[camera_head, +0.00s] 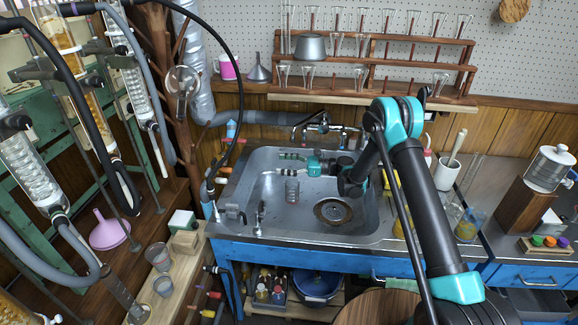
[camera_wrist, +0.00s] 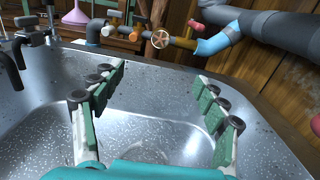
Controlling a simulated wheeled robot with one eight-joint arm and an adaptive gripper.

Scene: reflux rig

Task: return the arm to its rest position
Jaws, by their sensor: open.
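My gripper (camera_head: 284,164) is at the end of my teal and black arm, over the metal sink (camera_head: 262,215). Its fingers point to the left in the head view. In the wrist view my gripper (camera_wrist: 160,80) is spread wide, with green pads on both fingers and nothing between them. My arm reaches from the lower right, bends high above the sink's right side and comes down to the gripper. A clear glass vessel (camera_head: 292,191) shows in the sink just below the gripper; I cannot tell how near it is to the fingers.
A wooden rack (camera_head: 420,62) of glassware and the faucet (camera_head: 322,127) stand behind the sink. Glass columns (camera_head: 75,60) and hoses crowd the left. A white mortar (camera_head: 447,172) stands right of my arm. Small taps (camera_head: 260,215) rise at the sink's front left edge.

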